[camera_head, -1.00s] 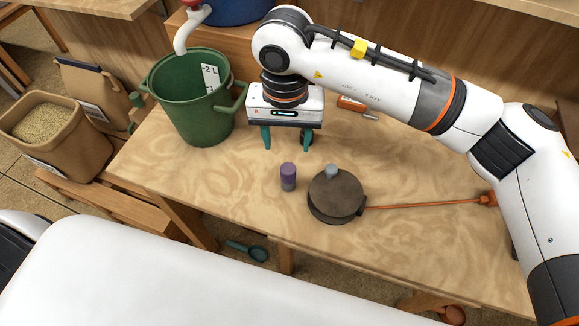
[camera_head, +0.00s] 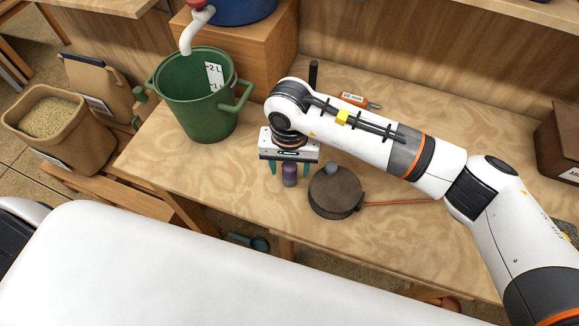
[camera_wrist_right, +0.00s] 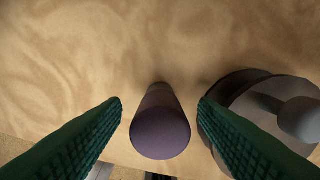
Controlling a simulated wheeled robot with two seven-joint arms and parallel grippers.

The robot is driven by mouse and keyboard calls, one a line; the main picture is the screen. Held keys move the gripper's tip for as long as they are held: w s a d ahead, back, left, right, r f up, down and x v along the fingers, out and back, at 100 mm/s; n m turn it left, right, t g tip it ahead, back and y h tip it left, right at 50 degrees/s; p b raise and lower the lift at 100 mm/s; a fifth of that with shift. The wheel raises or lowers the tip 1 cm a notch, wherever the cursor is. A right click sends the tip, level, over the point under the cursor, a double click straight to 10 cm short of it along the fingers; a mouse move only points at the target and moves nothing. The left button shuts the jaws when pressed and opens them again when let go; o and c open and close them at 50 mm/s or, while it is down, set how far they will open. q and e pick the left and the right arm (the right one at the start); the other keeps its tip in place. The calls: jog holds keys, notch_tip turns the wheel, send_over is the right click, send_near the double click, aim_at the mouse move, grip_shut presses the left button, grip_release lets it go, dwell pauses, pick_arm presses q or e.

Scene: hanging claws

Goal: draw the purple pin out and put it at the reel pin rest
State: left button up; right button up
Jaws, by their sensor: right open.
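The purple pin (camera_head: 289,177) stands upright at the wooden table, just left of the dark round reel (camera_head: 333,200) with a grey knob on top. In the right wrist view the pin (camera_wrist_right: 160,128) shows from above, between the green fingers. My right gripper (camera_head: 289,169) is open and points down at the pin, one finger to each side. In the wrist view gaps show between the pin and both fingertips (camera_wrist_right: 160,101). The pin's lower end is hard to see. I cannot make out which spot is the reel pin rest. My left gripper is not in view.
A green bucket (camera_head: 195,115) stands at the table's left, under a white spout (camera_head: 193,30). An orange-handled tool (camera_head: 357,101) and a dark post (camera_head: 313,74) are at the back. An orange cord (camera_head: 400,202) runs right from the reel. The front table area is clear.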

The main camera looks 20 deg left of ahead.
aim_at(290, 164)
jog(key=c, duration=1)
jog(key=shift+r, duration=0.1)
jog(key=shift+c, duration=0.2)
notch_tip(290, 164, up, 10)
jog(key=shift+f+b, duration=0.1)
jog(key=shift+b, duration=0.85)
